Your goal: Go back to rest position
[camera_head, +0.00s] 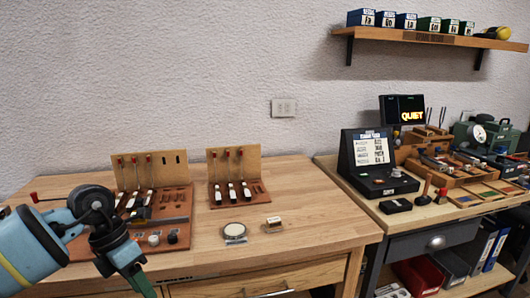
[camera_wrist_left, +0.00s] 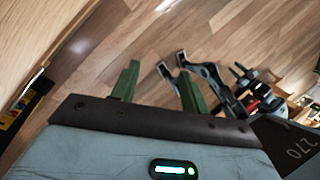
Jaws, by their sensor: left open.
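My left gripper (camera_head: 143,288) hangs at the bottom left of the head view, at the near edge of the wooden workbench (camera_head: 310,222). In the left wrist view its two green fingers (camera_wrist_left: 157,88) are apart, with nothing between them. The wooden floor shows beyond them. My right gripper cannot be made out in the head view.
A larger piano-action stand (camera_head: 175,198) is behind my left arm, and a smaller one (camera_head: 238,193) stands to its right. A round dish (camera_head: 235,230) and a small block (camera_head: 273,224) lie in front.

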